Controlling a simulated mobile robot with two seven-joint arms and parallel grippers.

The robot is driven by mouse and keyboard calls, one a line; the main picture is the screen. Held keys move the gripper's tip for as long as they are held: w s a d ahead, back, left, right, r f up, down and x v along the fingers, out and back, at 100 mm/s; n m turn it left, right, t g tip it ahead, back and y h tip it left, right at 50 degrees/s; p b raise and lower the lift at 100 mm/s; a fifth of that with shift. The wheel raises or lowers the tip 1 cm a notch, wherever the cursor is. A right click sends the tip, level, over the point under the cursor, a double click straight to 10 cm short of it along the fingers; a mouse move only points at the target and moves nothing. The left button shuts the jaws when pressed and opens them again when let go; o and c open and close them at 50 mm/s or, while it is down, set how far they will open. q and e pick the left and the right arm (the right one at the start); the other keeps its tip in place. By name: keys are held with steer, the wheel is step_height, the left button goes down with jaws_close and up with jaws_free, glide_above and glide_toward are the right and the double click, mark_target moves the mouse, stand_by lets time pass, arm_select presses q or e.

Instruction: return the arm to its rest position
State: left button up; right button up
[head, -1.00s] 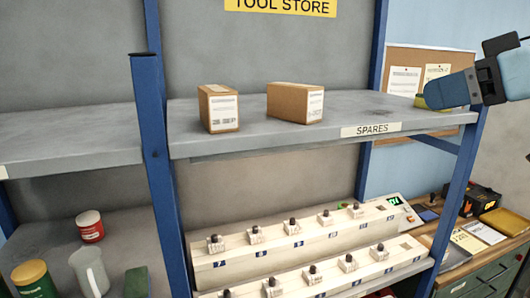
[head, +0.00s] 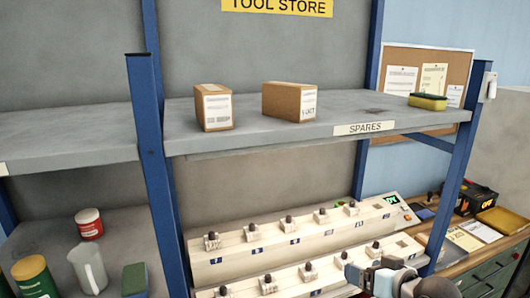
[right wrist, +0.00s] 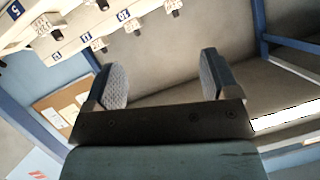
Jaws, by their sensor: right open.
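My right gripper (head: 378,279) is low at the bottom right of the head view, in front of the lower rack and below the upper shelf. In the right wrist view its two fingers (right wrist: 161,80) are apart with nothing between them, so it is open and empty. My left gripper is not in view.
A blue post (head: 463,165) stands close to my right arm. A red tin (head: 89,224) and jug (head: 88,270) are at left.

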steer(key=s+f+h, duration=0.1)
steer(key=s+f, duration=0.4)
steer(key=f, duration=0.4)
steer(key=s+f+h, duration=0.1)
steer(key=s+f, duration=0.4)
steer(key=f, duration=0.4)
steer(key=s+a+f, duration=0.1)
steer(key=s+f, duration=0.5)
steer(key=s, duration=0.2)
steer(key=s+a+f+h, duration=0.1)
steer(key=s+f, duration=0.4)
steer(key=s, duration=0.3)
steer(key=shift+s+a+f+n+g, duration=0.15)
steer(key=shift+a+f+n+g, duration=0.15)
steer(key=shift+f+g, duration=0.1)
